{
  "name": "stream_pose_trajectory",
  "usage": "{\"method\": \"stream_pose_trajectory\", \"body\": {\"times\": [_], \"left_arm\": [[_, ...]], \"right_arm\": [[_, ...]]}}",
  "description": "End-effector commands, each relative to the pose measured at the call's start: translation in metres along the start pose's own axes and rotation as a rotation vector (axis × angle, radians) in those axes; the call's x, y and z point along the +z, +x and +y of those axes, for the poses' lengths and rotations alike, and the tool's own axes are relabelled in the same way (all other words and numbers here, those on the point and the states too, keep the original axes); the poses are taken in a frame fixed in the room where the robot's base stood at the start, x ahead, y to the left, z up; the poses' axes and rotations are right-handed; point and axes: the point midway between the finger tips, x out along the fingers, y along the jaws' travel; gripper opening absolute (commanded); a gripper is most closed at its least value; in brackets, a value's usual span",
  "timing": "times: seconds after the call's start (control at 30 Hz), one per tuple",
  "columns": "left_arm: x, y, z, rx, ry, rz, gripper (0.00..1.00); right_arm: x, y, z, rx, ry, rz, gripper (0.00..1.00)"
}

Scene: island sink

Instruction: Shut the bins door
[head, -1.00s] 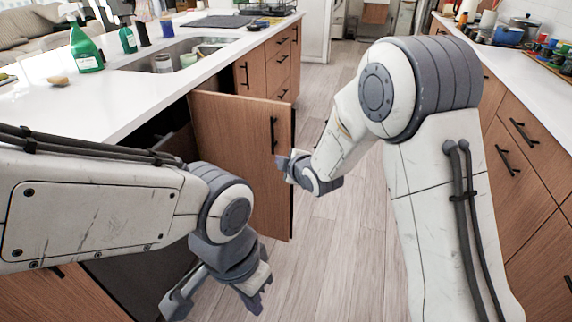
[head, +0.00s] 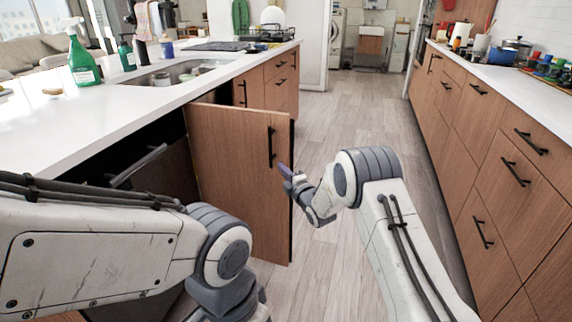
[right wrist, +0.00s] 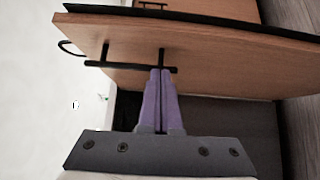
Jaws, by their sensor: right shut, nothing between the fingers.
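The bins door (head: 225,190) is a wooden panel standing open from the island, with a black vertical bar handle (head: 271,147). Behind it the dark cabinet opening (head: 165,150) shows at left, partly hidden by my left arm. My right gripper (head: 284,171) is shut and empty at the door's free edge, just below and right of the handle. In the right wrist view the closed purple fingertips (right wrist: 160,72) are at the handle bar (right wrist: 130,66); I cannot tell whether they touch. My left arm crosses the lower left; its fingers are below the picture.
The white island countertop (head: 60,125) has a sink (head: 178,74) and a green spray bottle (head: 82,58). Wooden drawers (head: 500,165) line the right side. The wooden floor (head: 350,110) between them is clear.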

Motion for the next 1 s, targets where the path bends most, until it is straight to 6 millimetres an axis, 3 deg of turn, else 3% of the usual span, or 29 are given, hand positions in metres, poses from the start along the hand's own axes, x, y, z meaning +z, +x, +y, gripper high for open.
{"method": "stream_pose_trajectory", "body": {"times": [0.1, 0.33, 0.87, 1.0], "left_arm": [[0.0, 0.004, 0.0, 0.0, 0.0, 0.0, 0.0], [0.001, 0.008, -0.001, 0.0, 0.0, 0.0, 0.0], [0.001, 0.009, -0.001, 0.0, 0.0, 0.0, 0.0], [0.001, 0.01, -0.001, 0.0, 0.0, 0.0, 0.0]], "right_arm": [[0.005, 0.019, -0.001, 0.002, 0.001, -0.002, 0.0], [0.024, 0.036, -0.001, 0.001, 0.002, -0.001, 0.0], [0.03, 0.04, 0.0, -0.001, 0.001, -0.001, 0.0], [0.042, 0.036, -0.001, 0.0, 0.001, 0.003, 0.0]]}}
